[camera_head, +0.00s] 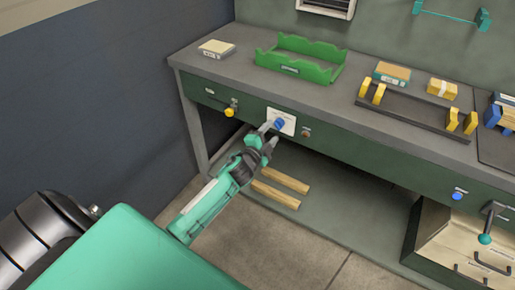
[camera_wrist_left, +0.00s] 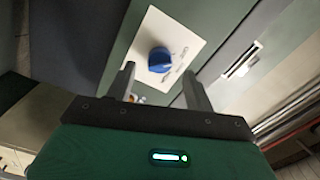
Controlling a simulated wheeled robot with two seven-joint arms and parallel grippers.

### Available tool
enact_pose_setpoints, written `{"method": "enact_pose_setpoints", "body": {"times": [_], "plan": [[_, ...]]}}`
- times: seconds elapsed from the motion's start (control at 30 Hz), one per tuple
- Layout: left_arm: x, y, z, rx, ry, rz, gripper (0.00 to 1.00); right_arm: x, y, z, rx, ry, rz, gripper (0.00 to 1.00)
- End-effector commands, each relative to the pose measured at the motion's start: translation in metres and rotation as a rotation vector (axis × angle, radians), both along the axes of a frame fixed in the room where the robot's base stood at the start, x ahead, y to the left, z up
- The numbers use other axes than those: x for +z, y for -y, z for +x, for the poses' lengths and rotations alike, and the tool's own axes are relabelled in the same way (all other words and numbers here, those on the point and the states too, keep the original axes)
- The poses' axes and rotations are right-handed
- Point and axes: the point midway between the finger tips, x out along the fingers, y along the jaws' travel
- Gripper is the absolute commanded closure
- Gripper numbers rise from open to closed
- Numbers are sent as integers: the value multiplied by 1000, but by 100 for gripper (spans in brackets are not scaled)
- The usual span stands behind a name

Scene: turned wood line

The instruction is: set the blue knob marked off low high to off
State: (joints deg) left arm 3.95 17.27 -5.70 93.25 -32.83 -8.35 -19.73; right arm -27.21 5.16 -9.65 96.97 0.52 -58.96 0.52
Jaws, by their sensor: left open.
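The blue knob (camera_head: 279,123) sits on a white plate (camera_head: 285,114) on the green front of the workbench. In the left wrist view the knob (camera_wrist_left: 160,60) is on its white plate (camera_wrist_left: 178,38), with small print beside it that I cannot read clearly. My left gripper (camera_head: 267,126) is at the plate, close to the knob. In the left wrist view its two fingers (camera_wrist_left: 157,88) are apart, with the knob ahead of and between their tips. I cannot tell whether a finger touches the knob. My right gripper is not in view.
A yellow knob (camera_head: 229,112) is left on the same front, a brown-red button (camera_head: 305,133) just right of the plate, and another blue knob (camera_head: 457,196) far right. A green tray (camera_head: 300,62) and yellow-clipped rack (camera_head: 415,108) stand on the bench. Wooden strips (camera_head: 275,193) lie below.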

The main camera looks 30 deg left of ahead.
Motion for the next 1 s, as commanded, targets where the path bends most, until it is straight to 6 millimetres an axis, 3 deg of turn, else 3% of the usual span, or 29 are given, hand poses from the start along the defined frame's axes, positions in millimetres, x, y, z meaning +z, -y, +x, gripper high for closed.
{"method": "enact_pose_setpoints", "body": {"times": [0.3,0.5,0.7,1.0], "plan": [[-2,0,-61,1,-3,0,46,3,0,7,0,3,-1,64],[-1,0,-88,2,-2,-1,46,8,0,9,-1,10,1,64],[0,0,-99,1,0,-1,46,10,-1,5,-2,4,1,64],[0,0,-100,1,0,-1,46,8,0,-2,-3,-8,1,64]]}}
